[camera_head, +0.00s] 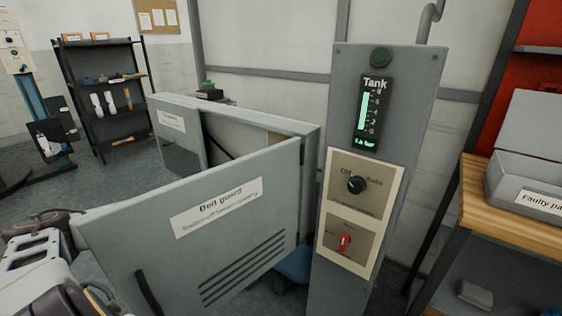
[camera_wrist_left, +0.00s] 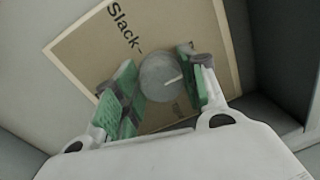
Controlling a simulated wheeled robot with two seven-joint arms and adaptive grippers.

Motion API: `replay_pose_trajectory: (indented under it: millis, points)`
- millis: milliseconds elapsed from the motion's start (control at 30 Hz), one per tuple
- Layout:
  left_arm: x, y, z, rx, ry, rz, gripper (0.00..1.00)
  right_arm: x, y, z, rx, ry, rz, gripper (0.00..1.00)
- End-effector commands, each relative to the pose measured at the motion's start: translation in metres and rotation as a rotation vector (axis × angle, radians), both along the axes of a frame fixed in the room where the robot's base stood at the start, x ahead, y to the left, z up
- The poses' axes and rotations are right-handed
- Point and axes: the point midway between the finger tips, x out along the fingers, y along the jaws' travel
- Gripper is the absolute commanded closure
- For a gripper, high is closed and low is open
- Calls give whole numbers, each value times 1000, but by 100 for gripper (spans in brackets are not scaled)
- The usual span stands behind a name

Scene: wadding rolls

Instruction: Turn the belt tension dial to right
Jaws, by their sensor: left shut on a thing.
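The tension dial (camera_wrist_left: 160,80) is a round grey knob with a white pointer line, on a beige plate (camera_wrist_left: 88,52) whose visible lettering reads "Slack-". In the left wrist view the pointer slants toward the right and slightly up. My left gripper (camera_wrist_left: 158,70) is shut on the dial, one green-padded finger on each side of it. In the head view part of my left arm (camera_head: 35,265) shows at the lower left; the gripper and dial are hidden there behind the grey guard panel (camera_head: 150,240). My right gripper is not in view.
The labelled guard panel stands open in front of a grey housing (camera_head: 228,112). A grey tank post (camera_head: 400,75) with a gauge, a black knob (camera_head: 357,185) and a red switch (camera_head: 345,242) stands right of it. A wooden bench (camera_head: 495,205) is at the right.

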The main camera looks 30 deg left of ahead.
Motion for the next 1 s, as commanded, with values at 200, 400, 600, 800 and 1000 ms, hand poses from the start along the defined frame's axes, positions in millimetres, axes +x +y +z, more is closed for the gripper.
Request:
replay_pose_trajectory:
  millis: [200,400,600,800,1000]
  points:
    - [0,1,0,-1,0,3,83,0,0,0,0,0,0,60]
    - [0,1,0,0,-1,3,47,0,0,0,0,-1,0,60]
    - [0,1,0,0,0,2,37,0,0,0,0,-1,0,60]
    - [0,0,0,0,0,1,37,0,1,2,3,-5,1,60]
    - [-1,1,0,0,1,2,37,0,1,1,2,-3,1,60]
